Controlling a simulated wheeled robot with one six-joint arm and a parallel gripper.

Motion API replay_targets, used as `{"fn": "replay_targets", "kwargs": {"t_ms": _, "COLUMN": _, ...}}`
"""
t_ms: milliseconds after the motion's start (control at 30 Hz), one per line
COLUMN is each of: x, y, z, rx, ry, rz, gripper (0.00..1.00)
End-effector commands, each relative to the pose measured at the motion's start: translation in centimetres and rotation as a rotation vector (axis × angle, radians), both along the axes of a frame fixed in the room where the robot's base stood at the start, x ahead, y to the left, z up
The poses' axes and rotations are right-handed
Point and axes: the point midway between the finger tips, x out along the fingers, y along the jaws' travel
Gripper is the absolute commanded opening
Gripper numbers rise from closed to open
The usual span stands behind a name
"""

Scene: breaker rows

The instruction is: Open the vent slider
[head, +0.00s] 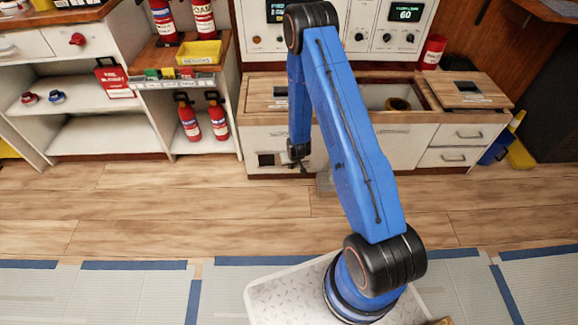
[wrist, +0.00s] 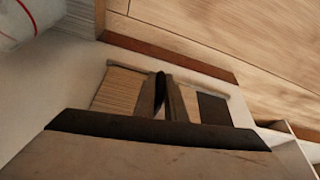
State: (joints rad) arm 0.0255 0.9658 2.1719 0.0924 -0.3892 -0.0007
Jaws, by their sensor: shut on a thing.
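The vent (head: 267,160) is low on the white cabinet front, below the wooden counter, with a dark square at its left in the head view. In the wrist view it is a recessed frame with light ribbed slats (wrist: 117,91) at left and a dark opening (wrist: 213,109) at right. My gripper (head: 298,158) is at the vent, right of the dark square. In the wrist view the fingers of my gripper (wrist: 162,95) are shut on the vent slider at mid-frame; they hide most of its grip. How far the slider stands open is hard to tell.
Red extinguishers (head: 189,120) stand on a shelf to the left. The counter (head: 420,117) and drawers (head: 462,134) are to the right, with a yellow and blue item (head: 517,150) beyond. Wooden floor (head: 150,205) in front of the cabinets is clear.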

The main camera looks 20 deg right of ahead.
Motion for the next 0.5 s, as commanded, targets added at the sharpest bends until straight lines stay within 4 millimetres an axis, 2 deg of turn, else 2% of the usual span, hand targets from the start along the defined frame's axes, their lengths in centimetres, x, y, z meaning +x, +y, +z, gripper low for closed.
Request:
{"fn": "replay_targets", "kwargs": {"t_ms": 133, "x": 0.03, "y": 0.02, "z": 0.02, "rx": 0.0, "ry": 0.0, "rz": 0.0, "gripper": 0.0}}
{"fn": "replay_targets", "kwargs": {"t_ms": 167, "x": 0.03, "y": 0.02, "z": 0.02, "rx": 0.0, "ry": 0.0, "rz": 0.0, "gripper": 0.15}}
{"fn": "replay_targets", "kwargs": {"t_ms": 200, "x": 0.03, "y": 0.02, "z": 0.02, "rx": 0.0, "ry": 0.0, "rz": 0.0, "gripper": 0.25}}
{"fn": "replay_targets", "kwargs": {"t_ms": 233, "x": 0.03, "y": 0.02, "z": 0.02, "rx": 0.0, "ry": 0.0, "rz": 0.0, "gripper": 0.28}}
{"fn": "replay_targets", "kwargs": {"t_ms": 500, "x": 0.0, "y": 0.02, "z": 0.03, "rx": 0.0, "ry": 0.0, "rz": 0.0, "gripper": 0.28}}
